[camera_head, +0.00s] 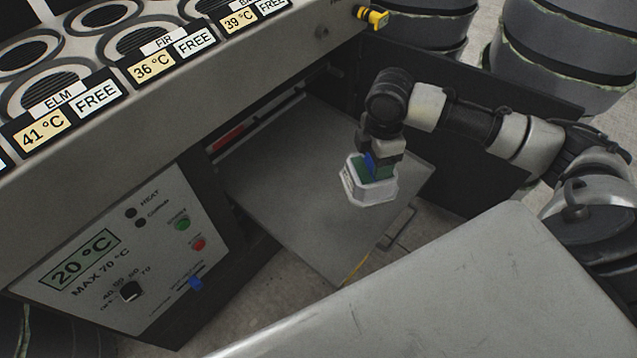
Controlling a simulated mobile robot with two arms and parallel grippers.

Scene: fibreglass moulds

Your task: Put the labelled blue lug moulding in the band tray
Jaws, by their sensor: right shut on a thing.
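My right gripper (381,154) points down and is shut on a small white-walled piece (369,191) with a green inside and a blue part (369,161) between the fingers. I cannot tell whether the blue part is the lug moulding or which part the fingers grip. Small dark marks like a label show on the piece's left wall. The piece is over a flat grey plate (290,180); whether it touches the plate is unclear. No tray is clearly marked as the band tray. My left gripper is not in view.
A control panel (125,255) reading 20 °C and MAX 70 °C stands at the left. Above it is a sloping rack (250,60) with round openings and temperature cards. A grey surface (470,290) fills the lower right. Dark drums (565,60) stand at the back right.

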